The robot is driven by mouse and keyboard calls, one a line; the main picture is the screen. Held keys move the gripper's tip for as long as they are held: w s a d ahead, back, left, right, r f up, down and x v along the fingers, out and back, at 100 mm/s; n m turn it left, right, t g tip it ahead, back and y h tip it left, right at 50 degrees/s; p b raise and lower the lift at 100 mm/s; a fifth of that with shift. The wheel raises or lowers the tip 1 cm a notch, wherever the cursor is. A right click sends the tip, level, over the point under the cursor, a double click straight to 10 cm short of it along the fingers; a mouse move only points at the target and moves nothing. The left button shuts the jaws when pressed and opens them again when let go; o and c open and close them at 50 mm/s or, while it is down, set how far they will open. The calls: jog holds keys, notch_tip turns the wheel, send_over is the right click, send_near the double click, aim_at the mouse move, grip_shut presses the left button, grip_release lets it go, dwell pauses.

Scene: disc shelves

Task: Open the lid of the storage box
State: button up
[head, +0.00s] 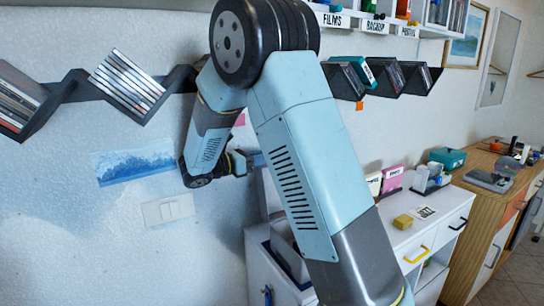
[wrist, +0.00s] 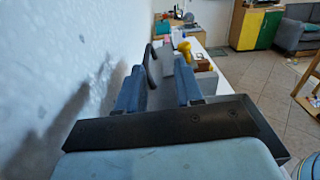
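My gripper (head: 240,162) is beside the wall in the head view, partly hidden behind my arm. In the wrist view my gripper (wrist: 160,68) has its two blue fingers apart, with nothing clearly held between them. A grey box-like thing (wrist: 166,60) shows beyond the fingers, with a dark upright piece at its left; I cannot tell whether this is the storage box. In the head view, a grey box (head: 267,192) is mostly hidden behind my arm, just right of and below the gripper. Its lid cannot be made out.
A white cabinet (head: 456,219) holds a yellow block (head: 402,221), a pink box (head: 392,179) and small items. Disc racks (head: 122,85) hang on the wall. Open floor (head: 515,275) lies at right.

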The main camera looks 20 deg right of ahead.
jog(key=v, duration=1)
